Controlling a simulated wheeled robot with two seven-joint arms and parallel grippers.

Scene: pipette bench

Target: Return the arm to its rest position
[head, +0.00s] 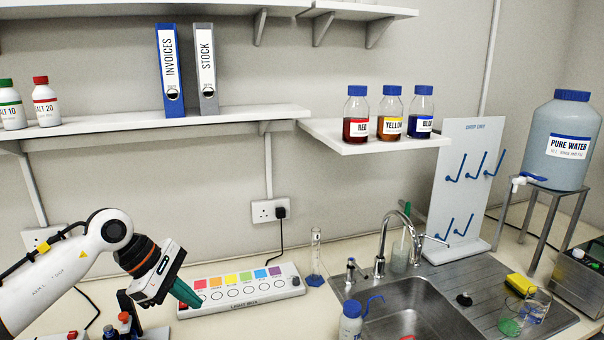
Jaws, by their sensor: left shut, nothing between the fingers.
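My left arm comes in from the lower left in the head view. Its left gripper (186,295) has teal fingers that are shut with nothing between them. The fingertips point down and to the right, in front of the left end of the white light box (243,306). The light box has a row of coloured squares above a row of round marks. My right gripper is not in view.
The sink (415,312) with its tap (381,245) is right of the light box. A measuring cylinder (316,255) stands between them. A white bottle (351,322) stands at the sink's left edge. A dark stand (128,315) with a red-topped item is below my left wrist.

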